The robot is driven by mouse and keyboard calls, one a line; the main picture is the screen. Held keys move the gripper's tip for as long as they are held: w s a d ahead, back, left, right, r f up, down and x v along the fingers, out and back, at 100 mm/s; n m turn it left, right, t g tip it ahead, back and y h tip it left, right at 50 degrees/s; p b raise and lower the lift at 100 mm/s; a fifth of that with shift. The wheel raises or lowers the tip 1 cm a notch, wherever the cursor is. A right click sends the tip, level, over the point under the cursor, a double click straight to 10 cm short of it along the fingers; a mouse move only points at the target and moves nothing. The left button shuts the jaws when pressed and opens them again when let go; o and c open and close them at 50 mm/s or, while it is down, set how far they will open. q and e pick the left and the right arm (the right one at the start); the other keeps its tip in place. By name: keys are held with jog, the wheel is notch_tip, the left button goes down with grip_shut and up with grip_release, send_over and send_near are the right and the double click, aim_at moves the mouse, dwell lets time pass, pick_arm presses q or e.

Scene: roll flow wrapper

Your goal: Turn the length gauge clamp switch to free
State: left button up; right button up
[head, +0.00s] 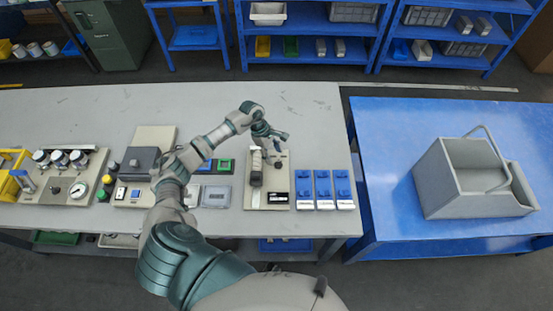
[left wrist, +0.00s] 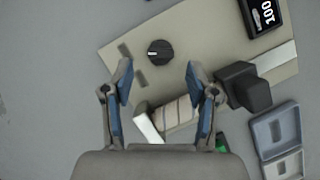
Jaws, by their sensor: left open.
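The length gauge panel (head: 282,202) is a beige plate on the grey bench; its plate also shows in the left wrist view (left wrist: 205,35). The knob also shows small in the head view (head: 279,165). My left gripper (head: 275,148) is over the back of the panel, open and empty. In the left wrist view its fingertips (left wrist: 159,72) are spread either side of the knob's line, apparently apart from it. My right gripper is out of view.
A grey tote (head: 450,190) is on the blue table. The bench behind is clear.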

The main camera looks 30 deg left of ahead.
aim_at(278, 162)
pick_arm(q)
jog(key=shift+x, duration=1.2)
jog(key=shift+d+f, duration=0.2)
jog(key=shift+f, duration=0.3)
jog(key=shift+d, duration=0.25)
jog(key=shift+a, duration=0.1)
grip_shut()
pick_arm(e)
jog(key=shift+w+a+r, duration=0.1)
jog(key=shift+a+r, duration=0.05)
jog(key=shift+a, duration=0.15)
